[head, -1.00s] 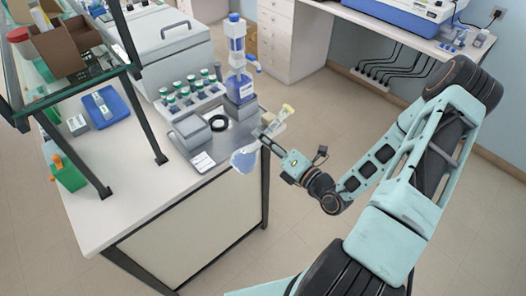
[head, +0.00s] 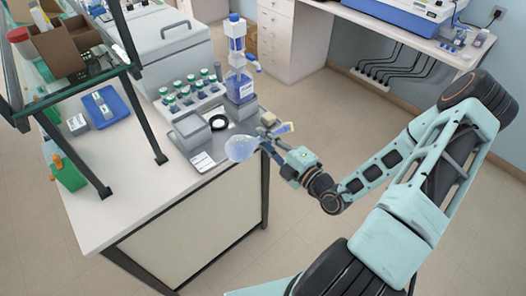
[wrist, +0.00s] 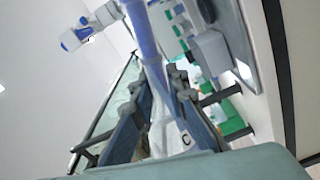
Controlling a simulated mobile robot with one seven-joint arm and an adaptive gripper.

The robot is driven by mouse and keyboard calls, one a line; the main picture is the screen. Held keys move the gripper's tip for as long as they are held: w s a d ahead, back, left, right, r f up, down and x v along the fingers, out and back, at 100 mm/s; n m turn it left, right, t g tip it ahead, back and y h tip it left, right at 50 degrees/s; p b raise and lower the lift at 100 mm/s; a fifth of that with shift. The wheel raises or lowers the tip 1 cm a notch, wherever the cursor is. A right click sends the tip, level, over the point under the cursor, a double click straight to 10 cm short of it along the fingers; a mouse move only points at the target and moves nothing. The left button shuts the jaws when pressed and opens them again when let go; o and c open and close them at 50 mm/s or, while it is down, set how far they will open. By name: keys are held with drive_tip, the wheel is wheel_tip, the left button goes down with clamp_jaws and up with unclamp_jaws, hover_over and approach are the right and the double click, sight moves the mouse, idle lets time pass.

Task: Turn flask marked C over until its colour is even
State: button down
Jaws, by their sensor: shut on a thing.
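A clear flask (head: 241,148) with a pale blue bulb is held in the air off the right front corner of the bench. It lies tilted close to level in the head view, bulb to the left. My gripper (head: 268,143) is shut on the flask's narrow part. In the wrist view, my gripper's fingers (wrist: 160,82) stand either side of it, and a dark letter C shows on the flask (wrist: 185,139). I cannot tell whether the colour is even.
The bench (head: 115,213) holds a rack of green-capped bottles (head: 190,92), a dispenser bottle (head: 238,62), a grey device (head: 190,131) and a black ring (head: 217,122). A glass shelf (head: 85,85) stands at left. Open floor lies right of the bench.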

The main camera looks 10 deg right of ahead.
drive_tip(key=m, duration=0.4)
drive_tip(key=shift+m, duration=0.3)
idle(0.5)
drive_tip(key=n, duration=0.6)
drive_tip(key=shift+n, duration=0.3)
drive_tip(key=n, duration=0.6)
drive_tip(key=n+b, duration=0.2)
drive_tip(key=n, duration=0.4)
drive_tip(key=shift+n, duration=0.3)
drive_tip(key=shift+n+b, duration=0.35)
drive_tip(key=shift+n, duration=0.65)
drive_tip(key=n+b, duration=0.1)
drive_tip(key=n, duration=0.1)
drive_tip(key=shift+f+n+b, duration=0.15)
drive_tip(key=shift+n+b, duration=0.2)
drive_tip(key=shift+n, duration=0.85)
drive_tip(key=shift+r, duration=0.2)
